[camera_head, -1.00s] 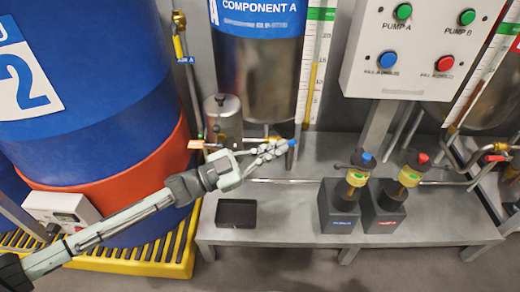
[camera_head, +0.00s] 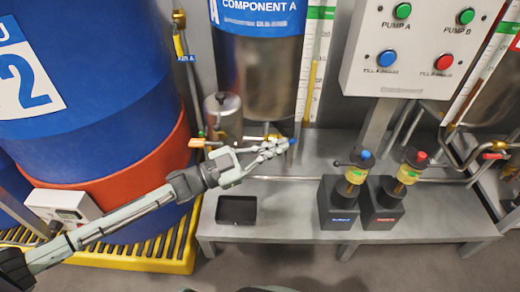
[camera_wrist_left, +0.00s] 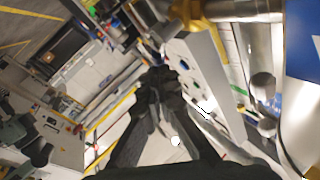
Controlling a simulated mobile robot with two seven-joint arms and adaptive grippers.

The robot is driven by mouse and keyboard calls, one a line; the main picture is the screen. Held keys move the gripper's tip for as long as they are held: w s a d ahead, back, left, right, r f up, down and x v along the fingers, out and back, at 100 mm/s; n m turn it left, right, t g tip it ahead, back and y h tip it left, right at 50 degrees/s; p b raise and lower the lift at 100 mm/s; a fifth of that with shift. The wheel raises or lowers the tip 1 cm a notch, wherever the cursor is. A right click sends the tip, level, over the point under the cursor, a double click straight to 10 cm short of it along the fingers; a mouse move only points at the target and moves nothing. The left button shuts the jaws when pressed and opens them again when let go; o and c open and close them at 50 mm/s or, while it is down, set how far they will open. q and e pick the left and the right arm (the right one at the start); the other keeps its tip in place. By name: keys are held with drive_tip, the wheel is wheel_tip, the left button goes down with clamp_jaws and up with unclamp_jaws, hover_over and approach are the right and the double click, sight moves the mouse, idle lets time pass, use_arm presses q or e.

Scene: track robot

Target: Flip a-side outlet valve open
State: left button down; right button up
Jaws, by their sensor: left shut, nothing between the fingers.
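The Component A tank (camera_head: 262,75) is a steel cylinder with a blue band. Its outlet has brass-coloured pipework (camera_head: 262,137) low at the tank's base. A small blue piece (camera_head: 293,141), which looks like the outlet valve's handle end, shows right at my left fingertips. My left gripper (camera_head: 282,148) is shut, its fingers pointing right in front of the outlet; I cannot tell whether they touch the handle. In the left wrist view the dark fingers (camera_wrist_left: 158,85) are together with nothing between them, and a brass fitting (camera_wrist_left: 188,18) shows above. My right gripper is not in view.
A grey bench (camera_head: 290,215) carries a black tray (camera_head: 236,210) and two dark pump blocks with a blue knob (camera_head: 365,155) and a red knob (camera_head: 421,155). A control box (camera_head: 420,50) hangs above. A blue-and-red drum (camera_head: 95,120) stands left. Bench space right of the pumps is clear.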

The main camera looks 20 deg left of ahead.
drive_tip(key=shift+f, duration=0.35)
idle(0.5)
